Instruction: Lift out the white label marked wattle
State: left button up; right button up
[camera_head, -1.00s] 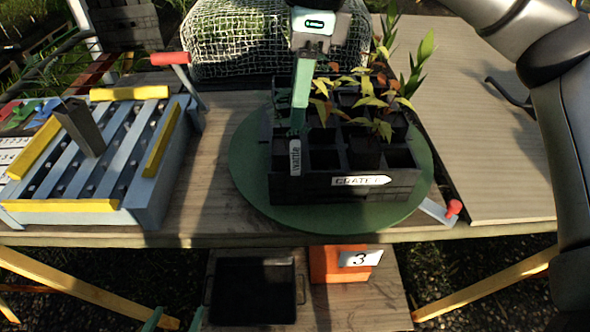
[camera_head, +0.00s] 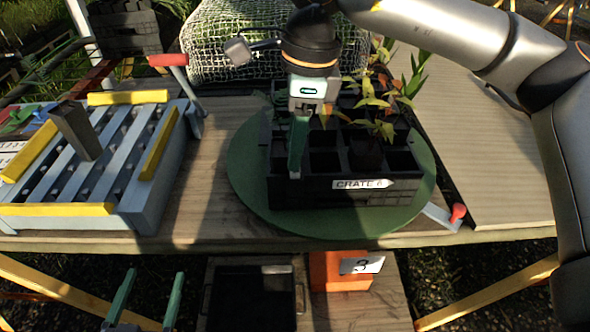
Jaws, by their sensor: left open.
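A black divided crate (camera_head: 330,192) with a "CRATE" label (camera_head: 362,184) stands on a round green turntable (camera_head: 250,200). Several cells hold leafy plants (camera_head: 375,100). My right gripper (camera_head: 296,172) points down at the crate's front left cells, low against its front edge. Its fingers are seen edge-on, so I cannot tell whether they are open or shut. The white label marked wattle cannot be made out now; the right gripper covers where it showed. My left gripper (camera_head: 148,290) is open and empty at the lower left, in front of the table.
A slatted grey rack with yellow bars (camera_head: 120,207) stands left on the table. An orange block marked 3 (camera_head: 335,272) and a black tray (camera_head: 250,300) sit on a lower shelf. A wooden board (camera_head: 480,170) on the right is mostly bare.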

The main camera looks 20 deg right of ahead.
grip_shut()
dwell(1.4)
